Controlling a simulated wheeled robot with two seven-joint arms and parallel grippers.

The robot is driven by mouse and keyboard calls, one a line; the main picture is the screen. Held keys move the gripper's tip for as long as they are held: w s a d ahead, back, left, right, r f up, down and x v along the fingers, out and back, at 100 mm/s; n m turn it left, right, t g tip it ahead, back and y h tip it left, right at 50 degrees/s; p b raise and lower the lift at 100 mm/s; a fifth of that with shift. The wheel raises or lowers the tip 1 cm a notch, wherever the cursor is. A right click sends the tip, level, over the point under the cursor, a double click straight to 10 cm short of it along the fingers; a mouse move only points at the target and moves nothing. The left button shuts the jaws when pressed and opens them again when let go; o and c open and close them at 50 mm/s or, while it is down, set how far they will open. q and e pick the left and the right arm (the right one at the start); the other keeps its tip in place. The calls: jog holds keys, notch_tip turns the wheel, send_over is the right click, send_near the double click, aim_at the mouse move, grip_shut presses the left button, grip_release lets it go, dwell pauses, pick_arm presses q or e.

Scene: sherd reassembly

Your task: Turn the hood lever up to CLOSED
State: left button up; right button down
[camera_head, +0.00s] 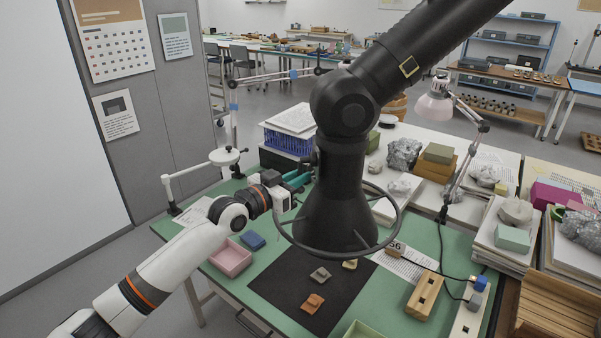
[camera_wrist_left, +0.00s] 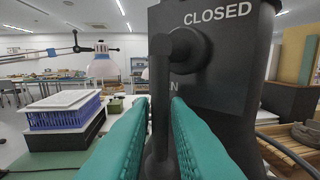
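The black hood (camera_head: 345,190) hangs over the bench on a thick jointed duct, with a ring around its mouth. In the left wrist view its dark box (camera_wrist_left: 225,90) carries the word CLOSED at the top. The hood lever (camera_wrist_left: 160,75) hangs down from a round pivot and covers most of a lower word, of which an N shows. My left gripper (camera_head: 306,178) is at the hood's left side. In the left wrist view its teal fingers (camera_wrist_left: 160,105) lie on both sides of the lever, close against it. My right gripper is not in view.
A dark mat (camera_head: 270,290) with several sherds lies below the hood. A pink tray (camera_head: 231,258) and a blue block (camera_head: 252,241) are left of it. A blue crate (camera_head: 288,140) stands behind the gripper. A lamp (camera_head: 436,105) and stacked papers stand right.

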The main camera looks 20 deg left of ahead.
pick_arm(q)
jog(key=shift+w+d, duration=0.25)
jog(key=shift+w, duration=0.2)
jog(key=shift+c, duration=0.3)
grip_shut()
